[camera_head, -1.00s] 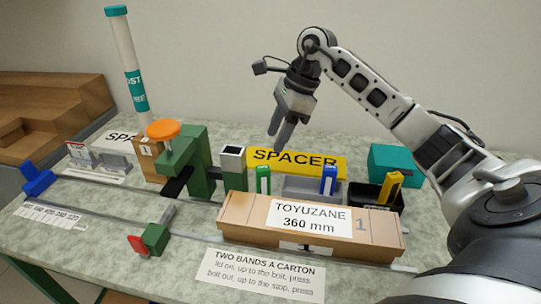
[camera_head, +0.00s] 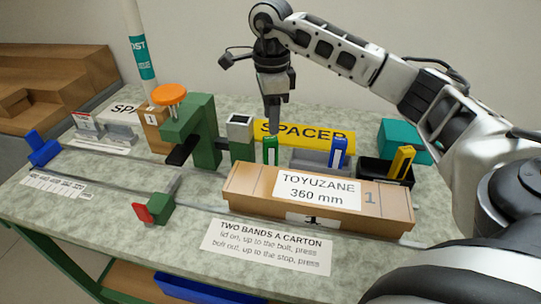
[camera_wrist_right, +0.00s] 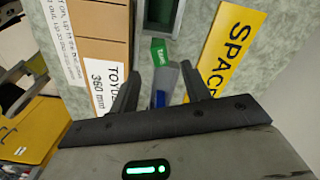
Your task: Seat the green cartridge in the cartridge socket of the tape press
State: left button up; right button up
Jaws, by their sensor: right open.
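The green cartridge (camera_head: 270,151) stands upright behind the long carton, at the left end of the grey holder. My right gripper (camera_head: 273,118) points down just above it, open and empty. In the right wrist view the green cartridge (camera_wrist_right: 160,52) shows ahead between the open fingertips (camera_wrist_right: 160,68). The tape press (camera_head: 203,140) is green with an orange knob (camera_head: 169,94). A green block with a pale-rimmed top (camera_head: 240,120) stands to its right; its dark opening (camera_wrist_right: 160,12) shows in the right wrist view and looks empty. My left gripper is out of view.
A long carton (camera_head: 245,190) labelled TOYUZANE lies in front of the cartridges. A blue cartridge (camera_head: 338,152) stands in the grey holder (camera_head: 310,159), and a yellow one (camera_head: 401,162) by a black bin (camera_head: 375,168). A yellow SPACER sign (camera_head: 300,134) is behind.

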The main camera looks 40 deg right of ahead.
aim_at(270, 139)
jog(key=shift+a+f, duration=0.1)
jog(key=shift+f, duration=3.85)
grip_shut()
